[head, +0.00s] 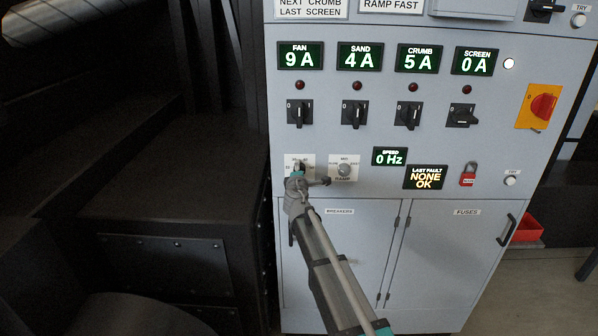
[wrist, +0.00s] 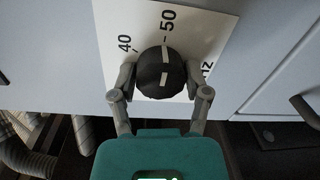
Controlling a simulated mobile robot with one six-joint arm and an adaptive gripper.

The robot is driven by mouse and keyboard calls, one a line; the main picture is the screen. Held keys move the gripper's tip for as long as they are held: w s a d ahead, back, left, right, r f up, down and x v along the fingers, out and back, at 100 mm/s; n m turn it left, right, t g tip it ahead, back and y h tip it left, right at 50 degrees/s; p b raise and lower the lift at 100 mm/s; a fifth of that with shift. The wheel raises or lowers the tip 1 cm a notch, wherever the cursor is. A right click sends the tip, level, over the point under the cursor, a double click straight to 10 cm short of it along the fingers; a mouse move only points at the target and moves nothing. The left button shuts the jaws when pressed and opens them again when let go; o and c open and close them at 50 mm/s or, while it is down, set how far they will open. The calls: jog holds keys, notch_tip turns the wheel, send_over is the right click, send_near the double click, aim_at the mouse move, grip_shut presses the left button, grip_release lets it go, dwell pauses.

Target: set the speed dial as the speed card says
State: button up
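The speed dial is a round black knob (wrist: 160,85) with a white line, on a white plate (wrist: 215,30) marked 40, 50 and Hz. In the wrist view its line points up at the tick by 50. My gripper (wrist: 160,78) has one finger on each side of the knob, and both seem to touch it. In the head view my gripper (head: 298,174) covers much of the dial plate (head: 308,159). The speed display (head: 390,157) reads 0 Hz. No card with a speed on it is readable; the top cards are partly cut off.
A ramp knob (head: 344,170) sits just right of the gripper. Above are several switches, with displays reading fan 9 A, sand 4 A, crumb 5 A and screen 0 A. A red padlock (head: 468,176) and red-yellow isolator (head: 541,106) are on the right.

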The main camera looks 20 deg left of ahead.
jog(key=shift+o, duration=1.4)
jog(key=shift+n, duration=0.3)
